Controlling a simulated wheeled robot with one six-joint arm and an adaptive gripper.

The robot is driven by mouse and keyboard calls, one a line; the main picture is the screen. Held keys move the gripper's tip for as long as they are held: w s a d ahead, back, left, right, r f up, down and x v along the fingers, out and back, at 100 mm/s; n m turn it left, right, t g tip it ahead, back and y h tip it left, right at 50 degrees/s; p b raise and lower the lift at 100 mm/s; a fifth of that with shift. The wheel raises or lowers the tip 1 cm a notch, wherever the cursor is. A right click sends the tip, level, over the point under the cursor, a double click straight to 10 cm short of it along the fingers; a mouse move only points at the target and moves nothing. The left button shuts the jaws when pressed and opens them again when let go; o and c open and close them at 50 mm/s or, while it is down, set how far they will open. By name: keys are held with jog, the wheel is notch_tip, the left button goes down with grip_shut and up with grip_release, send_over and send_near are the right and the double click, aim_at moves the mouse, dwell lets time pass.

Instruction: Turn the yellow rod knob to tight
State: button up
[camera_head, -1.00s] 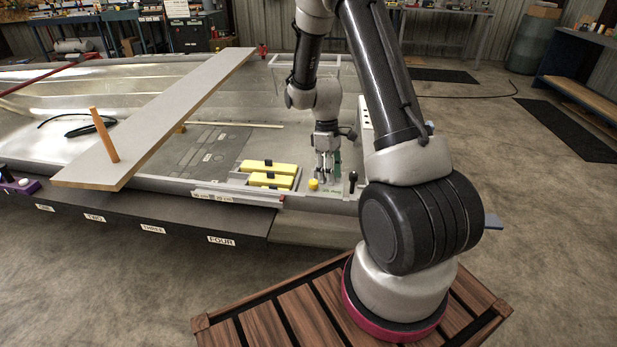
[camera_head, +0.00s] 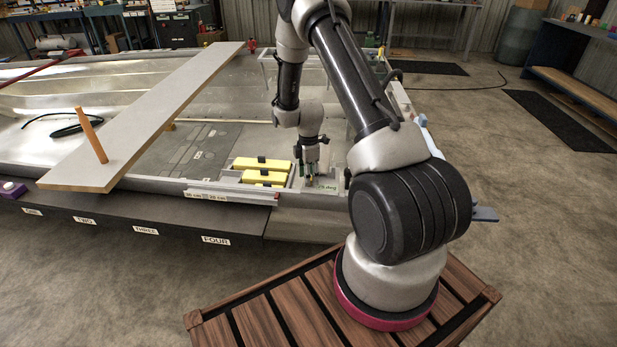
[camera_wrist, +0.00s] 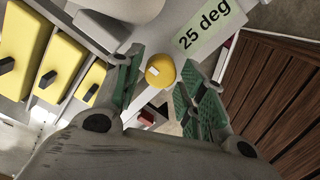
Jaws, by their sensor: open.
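The yellow rod knob (camera_wrist: 161,70) is round with a small white mark on its top. In the wrist view it shows between the two fingers of my gripper (camera_wrist: 160,85), nearer the left finger. The fingers have green pads and stand apart on either side of it; I cannot tell whether either touches it. In the head view my gripper (camera_head: 310,176) points down at the front edge of the hull, and its fingers hide the knob there. A "25 deg" label (camera_wrist: 206,28) lies just beyond the knob.
Yellow blocks with black grips (camera_head: 262,164) sit in a tray left of my gripper and also show in the wrist view (camera_wrist: 62,60). A long grey plank (camera_head: 150,110) with an upright orange rod (camera_head: 92,136) crosses the hull at the left.

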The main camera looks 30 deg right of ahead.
jog(key=shift+f, duration=0.5)
jog(key=c, duration=0.8)
jog(key=shift+o, duration=0.2)
